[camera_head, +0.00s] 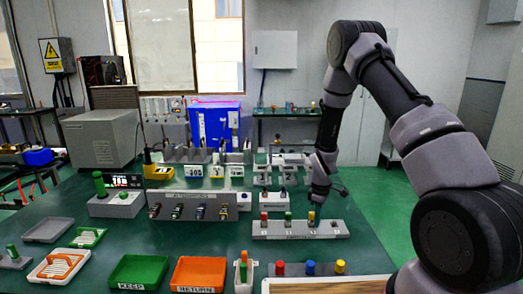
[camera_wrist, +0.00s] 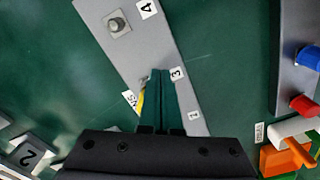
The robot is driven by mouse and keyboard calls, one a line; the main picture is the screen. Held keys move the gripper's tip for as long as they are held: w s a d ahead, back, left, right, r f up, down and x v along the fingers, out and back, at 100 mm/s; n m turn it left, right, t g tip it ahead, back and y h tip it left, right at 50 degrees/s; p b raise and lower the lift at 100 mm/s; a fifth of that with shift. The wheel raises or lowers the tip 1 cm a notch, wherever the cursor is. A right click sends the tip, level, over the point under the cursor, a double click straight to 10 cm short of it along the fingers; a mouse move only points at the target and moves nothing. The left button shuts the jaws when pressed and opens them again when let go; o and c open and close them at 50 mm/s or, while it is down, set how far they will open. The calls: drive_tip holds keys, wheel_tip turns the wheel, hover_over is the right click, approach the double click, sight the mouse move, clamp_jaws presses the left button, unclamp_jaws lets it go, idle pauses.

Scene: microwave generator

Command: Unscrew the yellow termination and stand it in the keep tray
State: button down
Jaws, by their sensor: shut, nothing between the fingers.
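A yellow cap-like piece (camera_head: 311,217) stands upright on a low grey strip (camera_head: 325,230), beside a green (camera_head: 288,216) and a red one (camera_head: 264,216). My gripper (camera_head: 318,203) is just above and beside this yellow piece. In the wrist view my gripper (camera_wrist: 158,73) is shut and empty over the strip (camera_wrist: 150,45), with a sliver of the yellow piece (camera_wrist: 142,102) showing left of the fingers; most of it is hidden. I cannot tell whether they touch. The green keep tray (camera_head: 165,273) lies at the front left and looks empty.
An orange RETURN tray (camera_head: 199,272) is right of the keep tray. Nearer the front edge are another yellow cap (camera_head: 340,266), a blue (camera_head: 311,268) and a red one (camera_head: 280,268). A grey panel with connectors (camera_head: 192,198) stands left of the strip. Bare table lies between strip and trays.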

drive_tip(key=shift+w+a, duration=0.2)
drive_tip(key=shift+w, duration=0.05)
idle(0.5)
drive_tip(key=shift+w+d, duration=0.15)
drive_tip(key=shift+w+d, duration=0.2)
drive_tip(key=shift+w, duration=0.25)
drive_tip(key=shift+w+r, duration=0.1)
drive_tip(key=shift+w, duration=0.3)
idle(0.3)
drive_tip(key=shift+d, duration=0.1)
drive_tip(key=shift+d, duration=0.3)
drive_tip(key=r, duration=0.5)
drive_tip(key=shift+s+d+r, duration=0.15)
drive_tip(key=shift+s+r, duration=0.1)
drive_tip(key=shift+r, duration=0.15)
